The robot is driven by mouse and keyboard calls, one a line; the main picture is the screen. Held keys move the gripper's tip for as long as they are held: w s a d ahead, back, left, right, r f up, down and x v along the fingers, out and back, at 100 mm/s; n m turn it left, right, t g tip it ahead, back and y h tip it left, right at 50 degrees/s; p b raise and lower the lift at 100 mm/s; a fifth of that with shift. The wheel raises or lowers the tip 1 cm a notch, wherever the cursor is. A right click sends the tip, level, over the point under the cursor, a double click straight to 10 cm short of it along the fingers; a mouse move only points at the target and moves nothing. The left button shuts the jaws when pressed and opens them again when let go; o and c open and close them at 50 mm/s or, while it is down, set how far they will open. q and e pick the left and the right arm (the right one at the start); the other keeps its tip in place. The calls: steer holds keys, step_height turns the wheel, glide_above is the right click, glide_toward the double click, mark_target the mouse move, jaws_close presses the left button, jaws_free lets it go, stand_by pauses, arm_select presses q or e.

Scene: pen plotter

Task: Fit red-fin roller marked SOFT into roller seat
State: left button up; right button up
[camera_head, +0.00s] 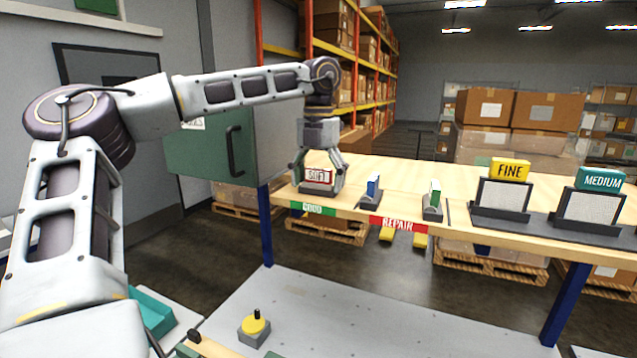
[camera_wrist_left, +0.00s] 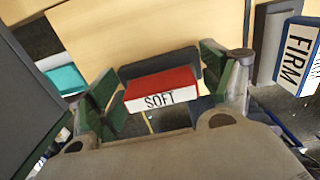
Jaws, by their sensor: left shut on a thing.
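The red-fin roller marked SOFT (camera_head: 318,176) is at the left end of the wooden table, between the fingers of my left gripper (camera_head: 320,172). In the left wrist view its red top and white SOFT label (camera_wrist_left: 160,97) face the camera. The green-padded fingers of my left gripper (camera_wrist_left: 160,100) stand on either side of it, shut on it. A dark grey holder (camera_wrist_left: 135,70) shows directly behind the roller; I cannot tell whether the roller is seated in it or lifted. I cannot pick out the roller seat. My right gripper is not in view.
A blue roller (camera_head: 373,188), marked FIRM in the wrist view (camera_wrist_left: 295,64), and a green one (camera_head: 434,194) stand to the right. A green cabinet (camera_head: 208,150) is close left. A yellow knob (camera_head: 254,323) sits lower front.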

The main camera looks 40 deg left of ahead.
mark_target(319, 169)
arm_select(q)
step_height(319, 169, up, 8)
steer(key=shift+f+b, duration=0.1)
steer(key=shift+b, duration=0.45)
steer(key=shift+r, duration=1.05)
